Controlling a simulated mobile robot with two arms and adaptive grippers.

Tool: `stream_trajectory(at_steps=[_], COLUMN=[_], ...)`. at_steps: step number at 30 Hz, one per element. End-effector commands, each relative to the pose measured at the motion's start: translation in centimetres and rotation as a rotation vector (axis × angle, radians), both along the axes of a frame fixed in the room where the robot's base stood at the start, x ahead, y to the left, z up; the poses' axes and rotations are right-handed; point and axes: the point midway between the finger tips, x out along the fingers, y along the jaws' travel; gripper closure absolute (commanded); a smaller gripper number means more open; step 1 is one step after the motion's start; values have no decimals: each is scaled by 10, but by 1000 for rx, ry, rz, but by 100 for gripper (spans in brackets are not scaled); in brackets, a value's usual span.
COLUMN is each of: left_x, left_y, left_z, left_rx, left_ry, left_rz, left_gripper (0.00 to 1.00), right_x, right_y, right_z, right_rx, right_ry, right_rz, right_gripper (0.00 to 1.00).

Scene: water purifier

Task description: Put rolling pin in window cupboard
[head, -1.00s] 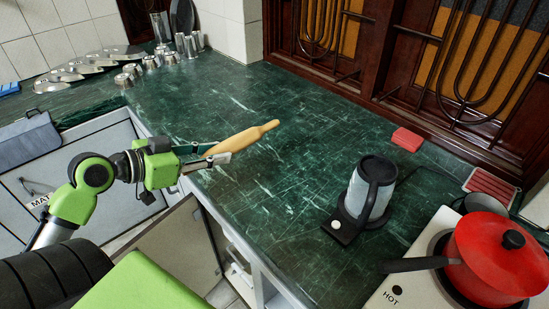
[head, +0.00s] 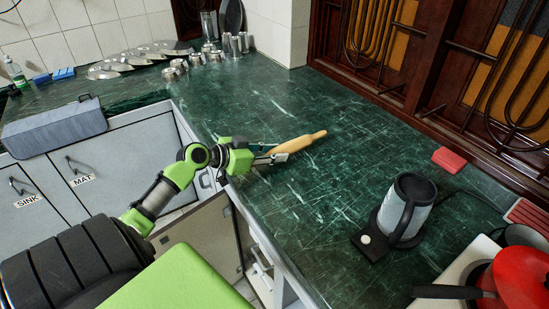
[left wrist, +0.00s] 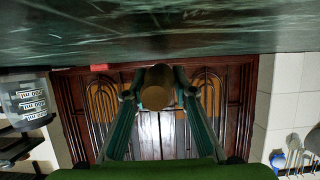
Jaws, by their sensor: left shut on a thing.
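The tan rolling pin (head: 302,144) is above the green counter (head: 265,100) near its front edge, one handle pointing to the right. My left gripper (head: 280,153) is shut on its near end. In the left wrist view the rolling pin (left wrist: 158,86) shows end-on as a round brown shape between the two fingers. Whether the pin touches the counter is hard to tell. Brown wooden doors with window grilles (head: 450,60) stand along the back. Which compartment is the window cupboard I cannot tell. My right gripper is not in view.
A kettle (head: 407,208) stands on its base at right, near a red pot (head: 520,275). A red block (head: 449,159) lies by the back wall. Metal cups (head: 237,44) and lids (head: 125,62) are at back left. Below the counter are doors marked SINK and MAT. The middle counter is clear.

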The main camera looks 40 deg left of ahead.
Motion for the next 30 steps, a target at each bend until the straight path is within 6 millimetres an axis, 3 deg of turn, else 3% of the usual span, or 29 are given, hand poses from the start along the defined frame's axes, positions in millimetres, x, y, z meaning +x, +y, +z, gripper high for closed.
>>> stream_trajectory(at_steps=[4, 16, 17, 18, 30], left_x=[-1, -1, -1, -1, -1], left_y=[0, 0, 0, 0, 0], left_z=[-17, -24, -23, -23, -20], left_rx=[-3, 0, 0, 0, 0], left_ry=[1, 0, 2, 2, 2], left_rz=[2, 1, 0, 0, 0], left_gripper=[100, 100, 70, 59, 58], right_x=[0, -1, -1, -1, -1], right_y=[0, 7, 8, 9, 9], right_z=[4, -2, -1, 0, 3], right_rx=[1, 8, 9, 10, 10], right_ry=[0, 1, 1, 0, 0], right_rz=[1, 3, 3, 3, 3], right_gripper=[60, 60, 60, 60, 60])
